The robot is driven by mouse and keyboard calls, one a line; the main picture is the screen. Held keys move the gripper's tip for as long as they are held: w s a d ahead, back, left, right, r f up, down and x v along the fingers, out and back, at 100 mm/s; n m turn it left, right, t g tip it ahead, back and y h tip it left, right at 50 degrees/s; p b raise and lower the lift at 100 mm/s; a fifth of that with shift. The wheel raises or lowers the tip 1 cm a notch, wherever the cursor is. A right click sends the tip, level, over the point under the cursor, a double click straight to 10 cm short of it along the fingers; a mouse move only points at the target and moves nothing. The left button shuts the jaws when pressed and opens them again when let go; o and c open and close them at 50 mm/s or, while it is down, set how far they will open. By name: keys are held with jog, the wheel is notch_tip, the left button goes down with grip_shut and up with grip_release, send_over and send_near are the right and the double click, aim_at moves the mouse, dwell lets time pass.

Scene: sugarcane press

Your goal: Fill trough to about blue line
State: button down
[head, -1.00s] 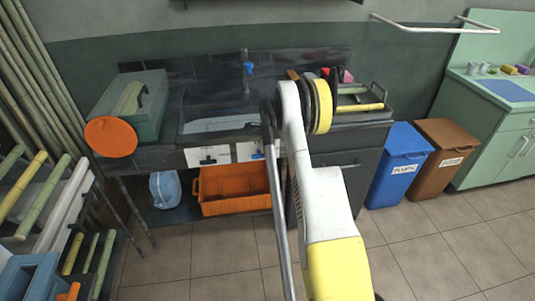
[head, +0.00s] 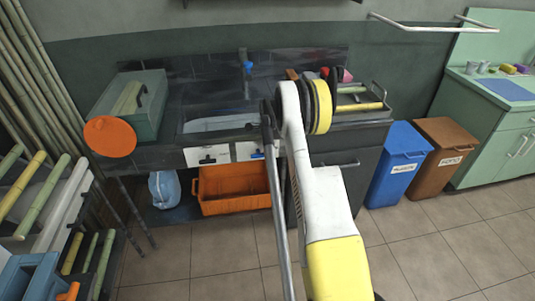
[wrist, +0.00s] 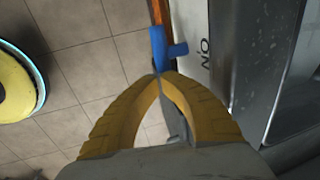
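The trough (head: 222,123) is the basin sunk in the dark counter. A pale surface shows in it in the head view, but I cannot make out a blue line. A blue tap (head: 248,68) stands at its back. A small blue lever (head: 257,156) sits on the white front panel; it also shows in the wrist view (wrist: 160,48). My gripper (wrist: 159,75) has yellow fingers with their tips together right at the lever's near end. I cannot tell whether they touch it. In the head view my arm hides the gripper.
An orange crate (head: 232,190) and a blue jug (head: 164,189) are under the counter. A black lever (head: 208,159) is on the left panel. An orange disc (head: 110,136) sticks out at left. Blue (head: 398,164) and brown (head: 440,158) bins stand at right. The floor in front is clear.

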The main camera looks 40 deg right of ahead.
jog(key=shift+s+d+f, duration=0.1)
jog(key=shift+d+f, duration=0.05)
jog(key=shift+f, duration=0.15)
jog(key=shift+f+b, duration=0.35)
jog(key=shift+f, duration=1.15)
jog(key=s+d+r+p, duration=0.4)
jog(key=s+d+r, duration=0.2)
jog(key=s+d, duration=0.2)
jog(key=shift+s+d+r, duration=0.15)
jog(key=shift+s+d, duration=0.15)
jog(key=shift+d, duration=0.15)
dwell(1.4)
